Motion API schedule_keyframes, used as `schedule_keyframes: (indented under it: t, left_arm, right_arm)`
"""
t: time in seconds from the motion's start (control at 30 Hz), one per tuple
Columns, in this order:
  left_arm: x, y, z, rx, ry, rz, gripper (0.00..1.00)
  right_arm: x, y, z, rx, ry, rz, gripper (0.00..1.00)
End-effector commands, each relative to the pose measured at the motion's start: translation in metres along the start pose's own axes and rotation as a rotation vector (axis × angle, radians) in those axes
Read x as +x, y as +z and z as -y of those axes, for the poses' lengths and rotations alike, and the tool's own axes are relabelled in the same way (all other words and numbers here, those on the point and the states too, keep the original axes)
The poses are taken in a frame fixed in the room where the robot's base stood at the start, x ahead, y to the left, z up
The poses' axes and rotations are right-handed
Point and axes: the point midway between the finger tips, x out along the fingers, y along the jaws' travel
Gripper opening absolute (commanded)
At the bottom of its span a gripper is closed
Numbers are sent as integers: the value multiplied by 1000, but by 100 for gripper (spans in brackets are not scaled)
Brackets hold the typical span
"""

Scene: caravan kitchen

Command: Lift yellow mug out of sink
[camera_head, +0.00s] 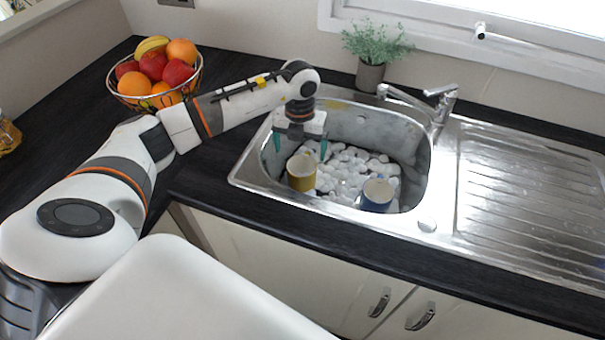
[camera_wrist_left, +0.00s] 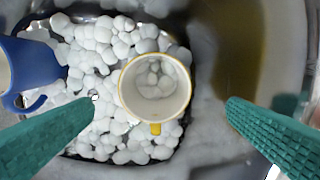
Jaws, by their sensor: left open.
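The yellow mug (camera_head: 301,172) stands upright in the left part of the metal sink (camera_head: 245,172), among white foam-like lumps. In the left wrist view, the yellow mug (camera_wrist_left: 155,88) is seen from above, with a white inside, a yellow rim and its handle toward the bottom of the picture. My left gripper (camera_head: 299,150) points down over the sink, above the mug. Its green fingers are open and empty, and in the left wrist view the fingertips (camera_wrist_left: 160,108) lie apart on either side of the mug. My right gripper is not in view.
A blue mug (camera_head: 377,195) stands in the sink to the right and also shows in the left wrist view (camera_wrist_left: 35,65). The tap (camera_head: 437,103) rises behind the sink. A fruit bowl (camera_head: 158,98) and a potted plant (camera_head: 370,76) stand behind. The drainboard (camera_head: 530,185) is clear.

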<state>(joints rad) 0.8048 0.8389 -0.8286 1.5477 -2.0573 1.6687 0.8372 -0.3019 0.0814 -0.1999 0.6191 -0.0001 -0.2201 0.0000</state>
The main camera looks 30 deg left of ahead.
Motion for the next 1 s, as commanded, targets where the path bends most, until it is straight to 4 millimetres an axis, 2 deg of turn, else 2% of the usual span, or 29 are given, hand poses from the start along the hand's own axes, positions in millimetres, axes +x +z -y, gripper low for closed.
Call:
schedule_keyframes:
  t: [0.27, 0.4, 0.53, 0.83, 1.0]
  left_arm:
    - [23, 1, -2, 0, 0, 2, 96]
    - [43, 2, -5, 0, 0, 3, 96]
    - [61, 2, -5, -2, 2, 1, 96]
    - [68, 1, -5, 0, 3, -3, 96]
    - [68, 1, -5, 0, 3, -3, 70]
  right_arm:
    - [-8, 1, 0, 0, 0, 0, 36]
    - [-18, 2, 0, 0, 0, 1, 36]
    - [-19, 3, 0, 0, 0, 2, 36]
    - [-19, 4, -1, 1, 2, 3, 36]
    - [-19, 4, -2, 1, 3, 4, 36]
